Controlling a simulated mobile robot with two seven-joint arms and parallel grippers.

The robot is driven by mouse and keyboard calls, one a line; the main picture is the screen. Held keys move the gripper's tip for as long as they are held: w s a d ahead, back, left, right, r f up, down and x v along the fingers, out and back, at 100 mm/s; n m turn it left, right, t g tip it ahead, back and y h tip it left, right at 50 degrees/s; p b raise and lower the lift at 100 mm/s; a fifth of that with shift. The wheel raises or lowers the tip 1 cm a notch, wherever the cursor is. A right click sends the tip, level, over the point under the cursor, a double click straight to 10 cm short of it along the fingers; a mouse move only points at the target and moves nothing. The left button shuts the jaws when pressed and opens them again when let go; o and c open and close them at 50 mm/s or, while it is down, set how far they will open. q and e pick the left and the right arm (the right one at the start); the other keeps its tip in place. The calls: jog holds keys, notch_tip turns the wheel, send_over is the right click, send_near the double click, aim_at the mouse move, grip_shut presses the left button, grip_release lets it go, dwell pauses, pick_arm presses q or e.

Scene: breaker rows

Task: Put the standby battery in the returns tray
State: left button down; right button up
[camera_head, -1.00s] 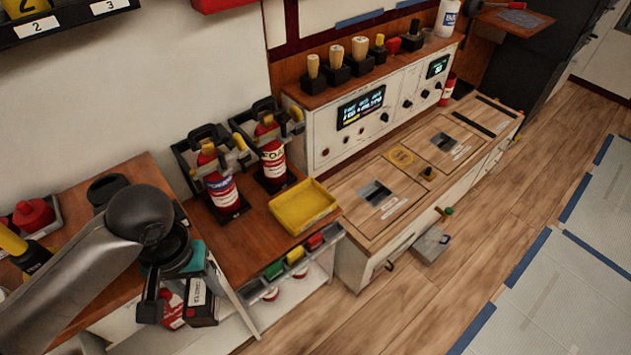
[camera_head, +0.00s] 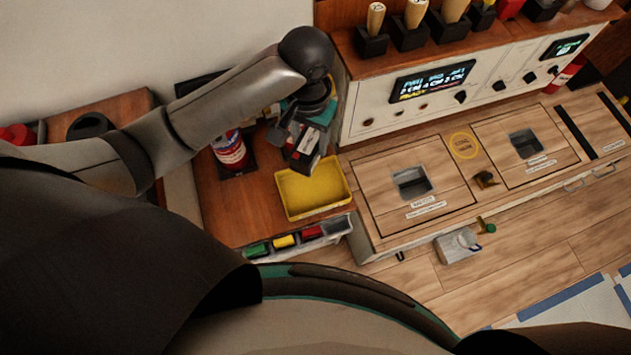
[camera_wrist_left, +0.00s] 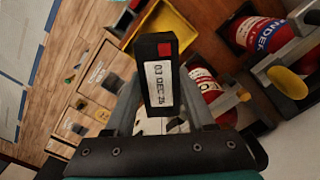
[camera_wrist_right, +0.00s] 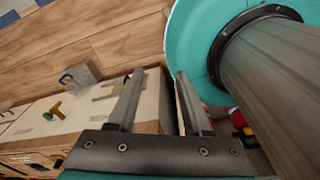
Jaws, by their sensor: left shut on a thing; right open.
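The battery (camera_wrist_left: 160,85) is a dark block with a white date label and a red square on one face. My left gripper (camera_head: 305,138) is shut on it, and the battery (camera_head: 303,158) also shows in the head view, above the back edge of the tray. The yellow tray (camera_head: 312,195) lies on the wooden counter and looks empty. It also shows in the left wrist view (camera_wrist_left: 172,33), beyond the battery. My right gripper (camera_wrist_right: 156,85) is open with nothing between its fingers; the head view does not show it.
A cabinet with hatches (camera_head: 440,205) is close on the right. A grey box (camera_head: 457,246) sits below it.

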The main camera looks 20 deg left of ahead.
pick_arm(q)
jog(key=f+b, duration=0.3)
jog(key=f, duration=0.6)
jog(key=f+b, duration=0.4)
jog(key=f, duration=0.6)
jog(key=shift+w+d+f+b, duration=0.1)
jog(key=shift+d+f+b, duration=0.1)
jog(key=shift+f+b, duration=0.1)
jog(key=shift+f, duration=0.25)
jog(key=shift+r, duration=0.1)
jog(key=c, duration=0.5)
grip_release()
jog(key=shift+f, duration=0.2)
jog(key=shift+o, duration=1.3)
